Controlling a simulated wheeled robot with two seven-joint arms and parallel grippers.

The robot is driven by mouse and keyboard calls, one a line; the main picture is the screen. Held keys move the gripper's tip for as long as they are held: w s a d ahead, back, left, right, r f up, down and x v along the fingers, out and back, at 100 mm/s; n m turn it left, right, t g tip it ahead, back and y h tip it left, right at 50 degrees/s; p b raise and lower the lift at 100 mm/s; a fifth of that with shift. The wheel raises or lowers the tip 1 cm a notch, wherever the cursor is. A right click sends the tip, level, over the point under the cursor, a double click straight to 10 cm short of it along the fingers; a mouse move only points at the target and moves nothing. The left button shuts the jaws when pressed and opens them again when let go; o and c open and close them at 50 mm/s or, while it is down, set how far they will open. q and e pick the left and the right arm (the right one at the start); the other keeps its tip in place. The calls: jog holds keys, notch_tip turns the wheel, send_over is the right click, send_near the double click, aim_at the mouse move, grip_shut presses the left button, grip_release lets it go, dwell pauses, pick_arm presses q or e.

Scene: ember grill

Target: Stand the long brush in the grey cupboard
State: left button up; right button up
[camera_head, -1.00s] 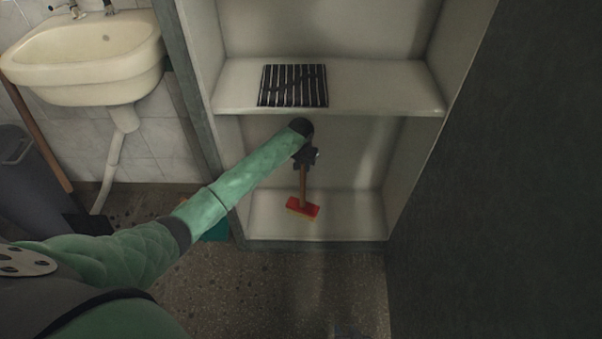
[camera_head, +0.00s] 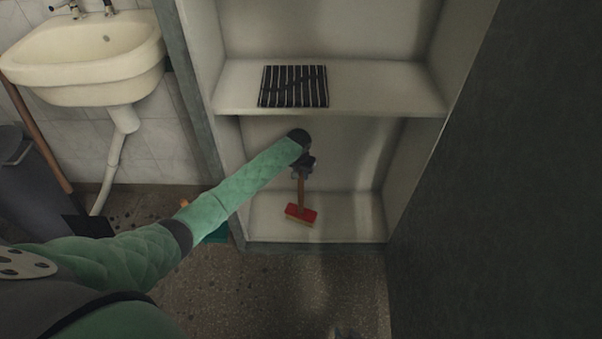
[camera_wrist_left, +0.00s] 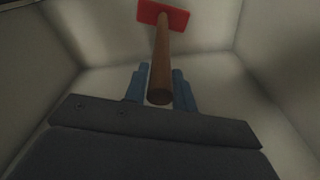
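The long brush (camera_head: 301,214) has a red head and a brown wooden handle. It stands nearly upright, head down, in the lower compartment of the grey cupboard (camera_head: 229,155), its head at the compartment floor; I cannot tell if it touches. My left gripper (camera_head: 302,172) is at the upper part of the handle. In the left wrist view the blue fingers (camera_wrist_left: 160,88) are on both sides of the handle (camera_wrist_left: 162,65), close against it, and the red head (camera_wrist_left: 163,15) is at the far end. My right gripper is not in view.
A shelf (camera_head: 380,90) with a black grate (camera_head: 293,86) on it is above the compartment. A cream sink (camera_head: 90,65) and a grey bin (camera_head: 30,185) are at the left. A dark panel (camera_head: 500,200) stands close on the right.

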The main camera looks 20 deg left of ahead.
pick_arm(q)
jog(key=o, duration=0.3)
